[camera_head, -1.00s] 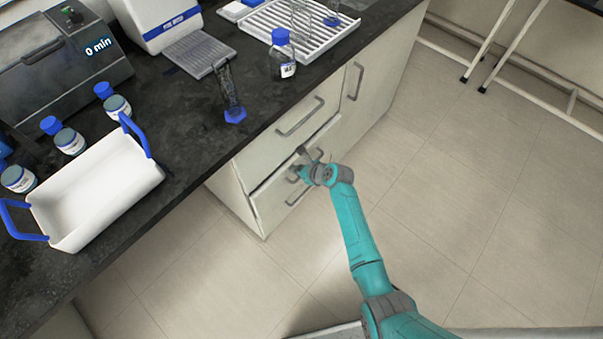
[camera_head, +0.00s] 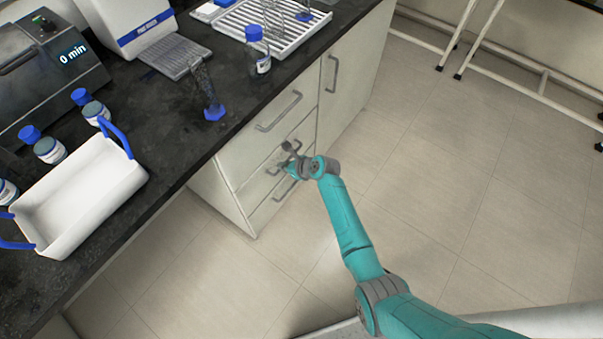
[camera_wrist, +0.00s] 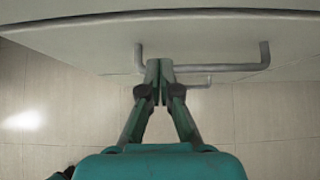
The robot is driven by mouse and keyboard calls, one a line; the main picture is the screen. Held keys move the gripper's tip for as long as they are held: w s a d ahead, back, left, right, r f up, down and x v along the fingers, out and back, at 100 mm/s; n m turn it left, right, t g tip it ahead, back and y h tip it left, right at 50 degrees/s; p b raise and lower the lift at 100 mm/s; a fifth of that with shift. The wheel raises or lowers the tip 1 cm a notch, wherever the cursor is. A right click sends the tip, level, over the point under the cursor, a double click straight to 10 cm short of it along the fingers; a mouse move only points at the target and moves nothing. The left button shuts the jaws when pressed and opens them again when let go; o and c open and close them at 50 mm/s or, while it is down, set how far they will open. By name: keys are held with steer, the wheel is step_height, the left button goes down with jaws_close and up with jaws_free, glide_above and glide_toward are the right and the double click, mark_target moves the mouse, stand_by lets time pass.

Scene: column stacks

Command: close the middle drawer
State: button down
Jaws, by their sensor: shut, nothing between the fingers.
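The middle drawer (camera_head: 251,192) is in the cabinet under the dark counter, and its front looks flush or nearly flush with the drawer above. Its grey bar handle shows in the wrist view (camera_wrist: 215,68). My gripper (camera_head: 287,158) is at the middle drawer's front, beside the handle, and hides part of it in the head view. In the wrist view my gripper (camera_wrist: 160,68) has its fingers together and empty, with the tips at the pale front between the handle's posts. I cannot tell whether they touch it.
The top drawer (camera_head: 262,137) and the bottom drawer's handle (camera_head: 285,190) are above and below. A cupboard door (camera_head: 345,85) stands to the right. The counter (camera_head: 165,125) holds a white tray (camera_head: 75,200), bottles and machines. The floor (camera_head: 430,160) at right is clear.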

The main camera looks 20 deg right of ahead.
steer(key=v, duration=1)
steer(key=shift+s+d+f, duration=0.1)
steer(key=shift+s+d, duration=0.05)
steer(key=shift+s, duration=0.05)
steer(key=s+d+f+n+t+h, duration=0.15)
steer(key=s+n, duration=0.45)
steer(key=s, duration=0.7)
steer(key=s+d+n+t+h, duration=0.1)
steer(key=s+n+t+h, duration=0.15)
steer(key=s+n, duration=0.75)
steer(key=s+r+n+t+h, duration=0.1)
steer(key=s+r+n+t, duration=0.2)
steer(key=s+r+n, duration=0.9)
steer(key=s+r, duration=1.1)
steer(key=r, duration=0.1)
steer(key=shift+s+d+r+n+h, duration=0.2)
steer(key=shift+s+d+n+h, duration=0.1)
steer(key=shift+n, duration=0.1)
steer(key=shift+a, duration=0.2)
